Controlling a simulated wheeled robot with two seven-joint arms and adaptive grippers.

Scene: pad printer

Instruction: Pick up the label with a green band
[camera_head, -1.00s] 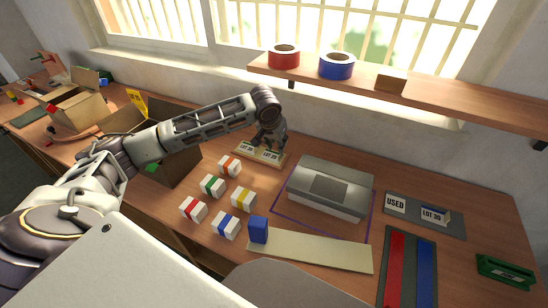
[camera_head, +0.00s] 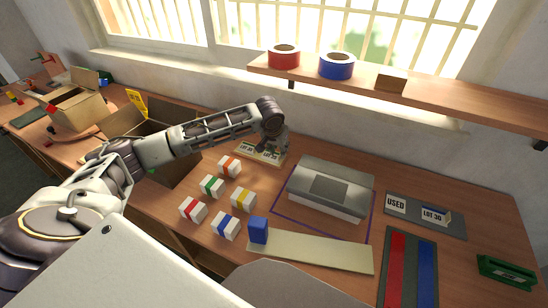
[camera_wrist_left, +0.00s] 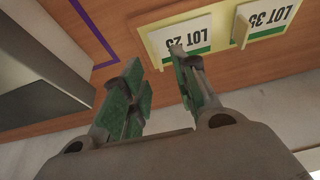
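Two white labels, LOT 25 (camera_wrist_left: 186,38) and LOT 35 (camera_wrist_left: 268,17), sit side by side on a tan holder (camera_wrist_left: 152,50) in the left wrist view. Each shows a green band along one edge. In the head view the holder (camera_head: 238,154) stands at the back of the table, partly hidden by my left gripper (camera_head: 273,147). In the wrist view my left gripper (camera_wrist_left: 157,55) is open, its green-padded fingers apart with nothing between them. One fingertip overlaps the LOT 25 label's banded edge in the picture; contact cannot be told. My right gripper is not in view.
A grey machine (camera_head: 325,191) stands right of the holder. Several banded white boxes (camera_head: 229,166) and a blue block (camera_head: 258,231) are in front. A grey mat (camera_head: 455,225) with USED and LOT 30 signs lies at right. A shelf (camera_head: 440,95) overhangs the back.

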